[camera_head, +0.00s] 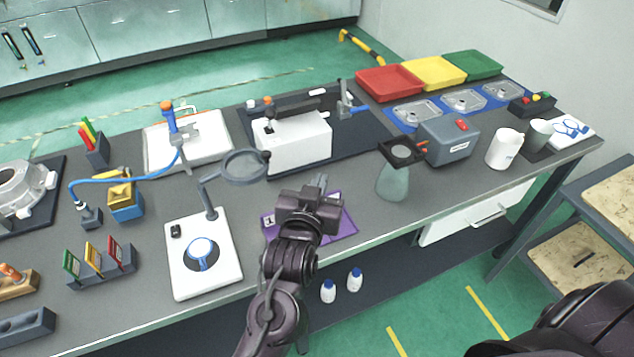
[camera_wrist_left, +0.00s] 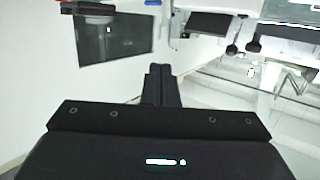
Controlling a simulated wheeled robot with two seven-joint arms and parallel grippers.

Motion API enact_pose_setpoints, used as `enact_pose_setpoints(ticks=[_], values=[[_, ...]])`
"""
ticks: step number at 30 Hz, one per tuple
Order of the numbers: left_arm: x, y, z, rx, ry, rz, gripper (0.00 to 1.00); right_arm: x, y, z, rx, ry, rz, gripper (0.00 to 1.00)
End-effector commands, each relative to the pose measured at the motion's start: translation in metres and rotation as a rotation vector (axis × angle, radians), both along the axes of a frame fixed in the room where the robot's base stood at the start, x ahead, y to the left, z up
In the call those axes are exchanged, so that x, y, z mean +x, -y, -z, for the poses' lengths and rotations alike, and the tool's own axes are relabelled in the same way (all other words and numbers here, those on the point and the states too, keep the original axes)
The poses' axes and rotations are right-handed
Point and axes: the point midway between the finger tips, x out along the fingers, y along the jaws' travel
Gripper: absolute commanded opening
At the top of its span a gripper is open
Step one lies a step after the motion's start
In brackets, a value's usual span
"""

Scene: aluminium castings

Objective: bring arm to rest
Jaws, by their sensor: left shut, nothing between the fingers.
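My left gripper (camera_head: 318,184) is over the front part of the grey workbench, above a purple mat (camera_head: 345,226) that it partly hides. Its fingers are together and hold nothing. In the left wrist view the closed fingers (camera_wrist_left: 160,84) point up the picture, with a pale wall and a dark panel beyond them. My right gripper does not show; only a dark part of my body is at the lower right of the head view.
A magnifier lamp (camera_head: 245,166) stands left of the gripper. A white machine (camera_head: 293,143) is behind it, and a greenish translucent vessel (camera_head: 393,184) is to its right. Red (camera_head: 390,83), yellow (camera_head: 434,73) and green (camera_head: 472,65) trays line the far right.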

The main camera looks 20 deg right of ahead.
Motion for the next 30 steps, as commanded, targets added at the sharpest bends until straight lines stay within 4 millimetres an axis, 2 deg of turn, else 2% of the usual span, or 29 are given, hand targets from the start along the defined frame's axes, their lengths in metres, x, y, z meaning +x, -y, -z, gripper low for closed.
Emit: enact_pose_setpoints(ticks=[8,11,14,16,18,21,24,30], values=[[0.0,-0.002,0.001,0.001,-0.007,-0.003,0.0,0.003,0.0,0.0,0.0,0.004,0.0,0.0],[0.002,-0.022,0.013,0.011,-0.066,-0.025,0.0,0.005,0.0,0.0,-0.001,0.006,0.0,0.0],[-0.001,-0.066,0.038,0.041,-0.197,-0.073,0.0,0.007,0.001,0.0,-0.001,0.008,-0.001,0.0],[-0.009,-0.109,0.06,0.075,-0.317,-0.116,0.0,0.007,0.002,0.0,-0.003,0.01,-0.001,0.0],[-0.024,-0.157,0.082,0.118,-0.441,-0.164,0.0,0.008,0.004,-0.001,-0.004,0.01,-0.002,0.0],[-0.049,-0.215,0.102,0.181,-0.586,-0.224,0.0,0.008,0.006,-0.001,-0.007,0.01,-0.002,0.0],[-0.073,-0.256,0.113,0.235,-0.69,-0.267,0.0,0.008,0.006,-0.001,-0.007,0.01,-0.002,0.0],[-0.114,-0.314,0.121,0.323,-0.835,-0.335,0.0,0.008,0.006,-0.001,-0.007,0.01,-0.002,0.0]])
